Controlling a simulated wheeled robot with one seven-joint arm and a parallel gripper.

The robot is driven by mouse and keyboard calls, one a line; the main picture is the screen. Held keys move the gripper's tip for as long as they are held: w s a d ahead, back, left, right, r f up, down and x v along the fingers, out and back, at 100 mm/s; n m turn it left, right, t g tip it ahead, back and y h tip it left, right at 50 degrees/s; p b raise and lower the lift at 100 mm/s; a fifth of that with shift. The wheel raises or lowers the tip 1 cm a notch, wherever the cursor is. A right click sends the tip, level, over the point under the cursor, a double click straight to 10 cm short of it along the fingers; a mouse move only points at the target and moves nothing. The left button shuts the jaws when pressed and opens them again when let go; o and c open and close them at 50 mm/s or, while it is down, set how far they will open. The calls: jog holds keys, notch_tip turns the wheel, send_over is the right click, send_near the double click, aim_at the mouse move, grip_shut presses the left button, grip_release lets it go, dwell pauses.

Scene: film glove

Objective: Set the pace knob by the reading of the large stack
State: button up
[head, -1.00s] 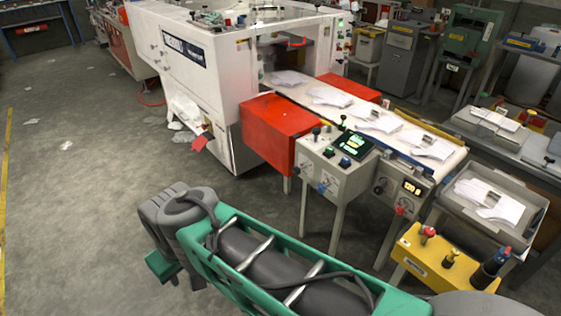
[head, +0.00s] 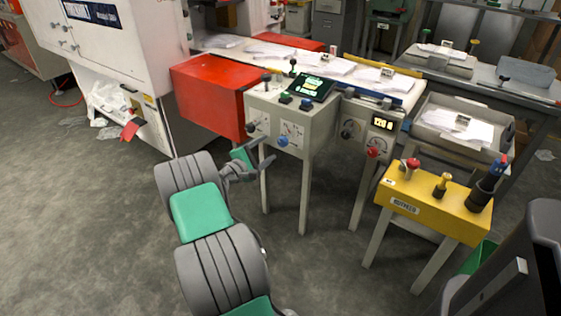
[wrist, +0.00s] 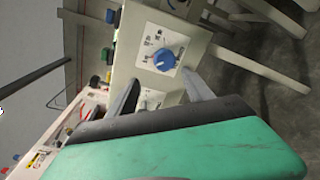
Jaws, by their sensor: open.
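A grey control box (head: 295,115) on legs stands at the conveyor's near side. The blue knob also shows in the wrist view (wrist: 164,59), just beyond my fingertips. My gripper (head: 267,153) is open and empty, in front of the box's lower left. In the wrist view its fingers (wrist: 160,90) are apart, not around the knob. I cannot read which knob is for pace. Paper stacks lie on the conveyor and in a grey tray (head: 425,134); I cannot tell which is the large one.
A second panel has a lit display (head: 383,123) with small digits and a red knob (head: 373,153). A yellow stand (head: 425,200) with several tools is at the right. A red guard (head: 205,95) is left of the box. The floor at left is mostly clear.

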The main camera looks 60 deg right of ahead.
aim_at(281, 143)
jog(key=shift+s+d+f+n+h, duration=0.55)
jog(key=shift+s+d+f, duration=0.2)
jog(key=shift+s+d, duration=0.2)
jog(key=d, duration=0.2)
jog(key=d+b, duration=0.1)
jog(key=d, duration=0.1)
jog(key=s+d, duration=0.1)
jog(key=d, duration=0.2)
jog(key=shift+r, duration=0.15)
jog(key=shift+c, duration=0.3)
grip_shut()
